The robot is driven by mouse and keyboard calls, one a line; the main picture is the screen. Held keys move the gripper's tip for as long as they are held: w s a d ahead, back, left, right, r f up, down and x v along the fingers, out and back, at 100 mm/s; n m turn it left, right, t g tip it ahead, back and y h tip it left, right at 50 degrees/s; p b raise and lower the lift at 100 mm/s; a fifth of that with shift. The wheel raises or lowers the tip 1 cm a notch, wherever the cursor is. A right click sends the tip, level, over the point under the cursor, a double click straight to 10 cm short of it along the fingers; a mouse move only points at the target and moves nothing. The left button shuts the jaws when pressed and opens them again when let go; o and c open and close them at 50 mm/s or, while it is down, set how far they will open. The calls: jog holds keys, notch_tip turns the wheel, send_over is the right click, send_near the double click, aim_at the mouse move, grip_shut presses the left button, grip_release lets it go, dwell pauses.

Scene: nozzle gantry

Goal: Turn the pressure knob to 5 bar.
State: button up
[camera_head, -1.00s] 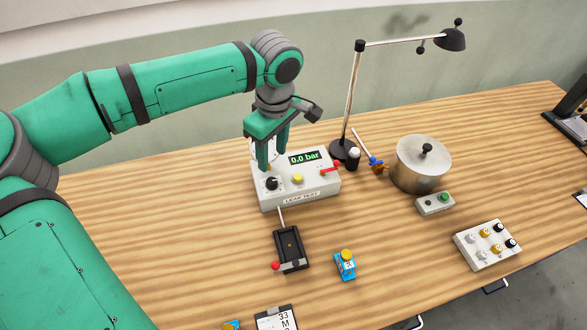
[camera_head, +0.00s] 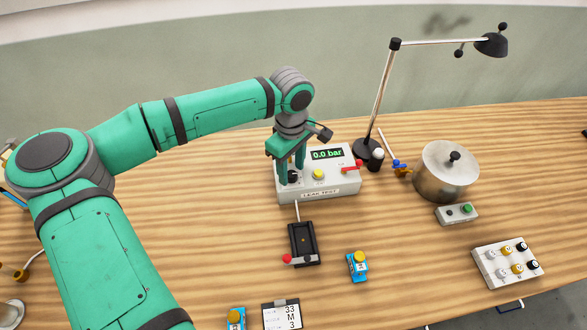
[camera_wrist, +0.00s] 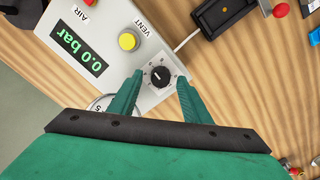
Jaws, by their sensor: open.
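The leak test box (camera_head: 340,187) is a white unit with a green display (camera_head: 327,155) reading 0.0 bar. Its black pressure knob (camera_wrist: 159,76) has a white pointer line and sits on a dial with tick marks; it also shows in the head view (camera_head: 293,177). My gripper (camera_wrist: 156,85) is open, with one green finger on either side of the knob. In the wrist view gaps seem to show between fingers and knob; I cannot tell whether either finger touches it. In the head view the fingers (camera_head: 291,172) reach down at the knob and partly hide it.
A yellow button (camera_head: 318,174) and a red lever (camera_head: 351,168) are on the same box. A black device (camera_head: 304,243) stands in front, a lamp (camera_head: 381,95) and a metal pot (camera_head: 445,176) to the right. Open wood lies between them.

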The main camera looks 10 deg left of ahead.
aim_at(292, 173)
jog(key=shift+f, duration=0.3)
jog(key=c, duration=1)
jog(key=shift+c, duration=0.2)
jog(key=shift+n, duration=0.4)
jog(key=o, duration=1)
jog(key=shift+o, duration=0.2)
notch_tip(292, 173, up, 11)
